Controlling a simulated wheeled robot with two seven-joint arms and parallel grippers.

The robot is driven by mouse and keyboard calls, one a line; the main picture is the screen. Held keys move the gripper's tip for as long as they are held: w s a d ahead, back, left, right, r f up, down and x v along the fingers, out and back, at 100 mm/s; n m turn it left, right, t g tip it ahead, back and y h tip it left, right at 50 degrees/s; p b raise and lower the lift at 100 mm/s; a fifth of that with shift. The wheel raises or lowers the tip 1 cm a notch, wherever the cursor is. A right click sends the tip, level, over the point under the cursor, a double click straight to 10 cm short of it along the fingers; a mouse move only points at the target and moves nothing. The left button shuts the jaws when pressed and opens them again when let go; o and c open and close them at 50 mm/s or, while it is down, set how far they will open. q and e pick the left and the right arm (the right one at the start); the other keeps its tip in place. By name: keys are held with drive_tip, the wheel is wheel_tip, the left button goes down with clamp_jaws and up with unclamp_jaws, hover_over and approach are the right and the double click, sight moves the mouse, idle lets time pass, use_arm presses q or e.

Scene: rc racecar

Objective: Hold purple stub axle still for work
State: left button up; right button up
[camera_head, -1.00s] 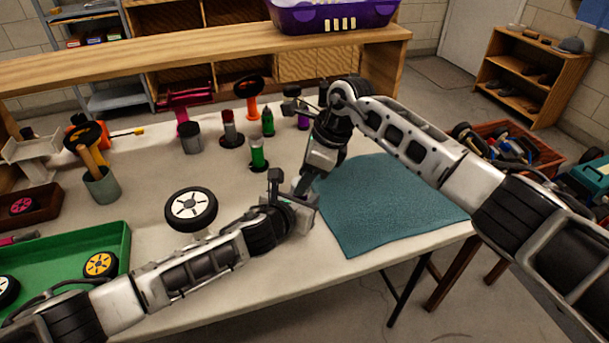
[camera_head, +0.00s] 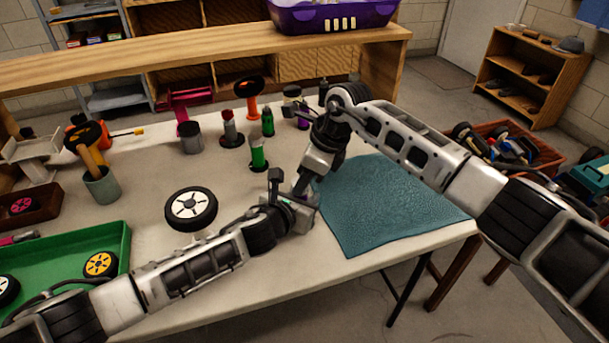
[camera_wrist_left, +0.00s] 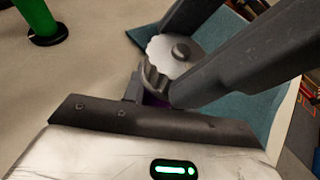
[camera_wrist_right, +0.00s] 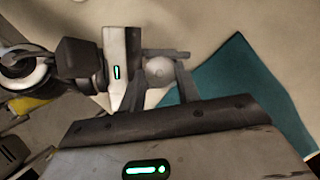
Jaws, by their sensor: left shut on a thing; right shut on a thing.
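The purple stub axle (camera_wrist_left: 155,101) is mostly hidden; a small purple patch shows between the jaws of my left gripper in the left wrist view. My left gripper (camera_head: 287,190) is shut on it, above the table near the mat's left edge. A pale scalloped disc (camera_wrist_left: 168,54) and a grey ridged part (camera_wrist_left: 152,80) show just above the purple patch. My right gripper (camera_head: 304,184) reaches down beside the left one and is shut on a small pale round part (camera_wrist_right: 159,71). How that part meets the axle is hidden.
A teal mat (camera_head: 385,205) lies right of the grippers. A white-spoked wheel (camera_head: 191,209) stands to their left. A green tray (camera_head: 100,235) with wheels is at the left edge. Several upright tools, one a green screwdriver (camera_head: 258,155), stand behind. The table (camera_head: 250,310) is clear in front.

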drive_tip(key=m, duration=0.2)
drive_tip(key=m+t, duration=0.1)
drive_tip(key=m, duration=0.1)
drive_tip(key=m+t+h, duration=0.1)
drive_tip(key=m, duration=0.1)
drive_tip(key=shift+s+a, duration=0.15)
drive_tip(key=shift+s, duration=0.1)
drive_tip(key=shift+r+m, duration=0.1)
drive_tip(key=shift+m, duration=0.2)
drive_tip(key=o, duration=0.7)
drive_tip(key=v, duration=1.2)
drive_tip(key=shift+s+a, duration=0.1)
